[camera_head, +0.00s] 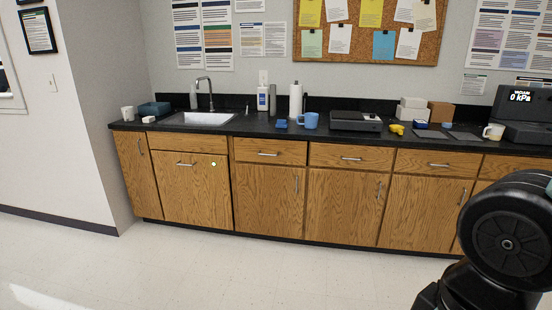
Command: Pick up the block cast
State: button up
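I cannot tell for sure which item is the block cast. A small yellow lumpy object (397,129) lies on the black counter (265,126), right of a dark flat device. A small white piece (149,119) lies at the counter's left end, beside a white mug. A small dark blue object (282,124) lies left of the blue mug. All are too small to make out in detail. My gripper is out of view; only a black part of my arm shows at the lower right, well apart from these objects.
The counter also bears a sink (203,119), a blue mug (309,121), a paper towel roll (295,101), a flat device (355,121), white boxes (411,110) and a cream mug (494,131). Wooden cabinets (270,190) stand below, with a pale green dot on one door. The floor (200,265) before them is clear.

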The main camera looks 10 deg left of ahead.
aim_at(147, 120)
jog(key=i+u, duration=0.15)
jog(key=i, duration=0.65)
jog(key=i+l+u, duration=0.15)
jog(key=i, duration=0.6)
jog(key=i+u, duration=0.6)
jog(key=u, duration=0.25)
jog(key=i+u, duration=0.4)
jog(key=i+j+u, duration=0.15)
jog(key=i+u, duration=0.15)
jog(key=u, duration=0.2)
jog(key=i+u, duration=0.3)
jog(key=u, duration=0.15)
jog(key=i+z, duration=0.1)
jog(key=i, duration=0.55)
jog(key=i+j+z, duration=0.1)
jog(key=i, duration=0.5)
jog(key=i+j+z, duration=0.1)
jog(key=i+z, duration=0.35)
jog(key=i, duration=0.15)
jog(key=i+j+z, duration=0.3)
jog(key=i+z, duration=0.2)
jog(key=i+j+z, duration=0.9)
jog(key=j, duration=0.4)
jog(key=i+l, duration=0.05)
jog(key=i, duration=0.05)
